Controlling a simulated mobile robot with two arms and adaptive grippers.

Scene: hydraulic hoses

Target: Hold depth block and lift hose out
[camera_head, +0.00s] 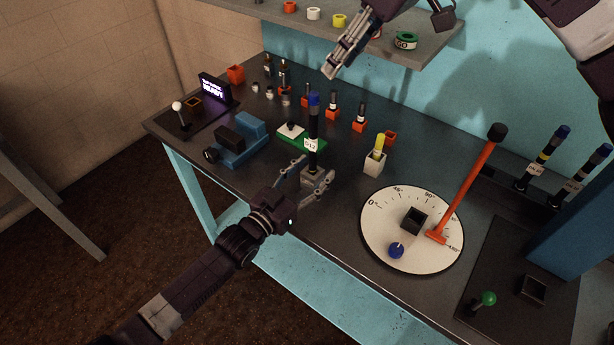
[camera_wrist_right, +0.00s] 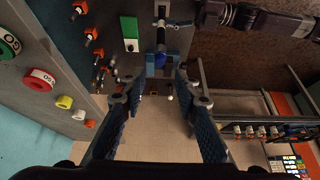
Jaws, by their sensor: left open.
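A black hose (camera_head: 313,125) with a blue top and a white label stands upright in a small grey depth block (camera_head: 312,174) near the table's front edge. My left gripper (camera_head: 310,181) is open, with its fingers spread on either side of the block; I cannot tell whether they touch it. My right gripper (camera_head: 333,68) is above and behind the hose, near the shelf edge, apart from it. In the right wrist view its fingers (camera_wrist_right: 160,98) are spread and empty, and the hose's blue end (camera_wrist_right: 160,60) shows beyond them.
A green and white block (camera_head: 301,136) lies close behind the hose, and a blue vise (camera_head: 241,139) stands to its left. A white dial (camera_head: 384,223) with an orange lever (camera_head: 467,183) is at right. A shelf (camera_head: 375,40) overhangs the back. A light block (camera_head: 375,163) with a yellow-topped piece stands nearby.

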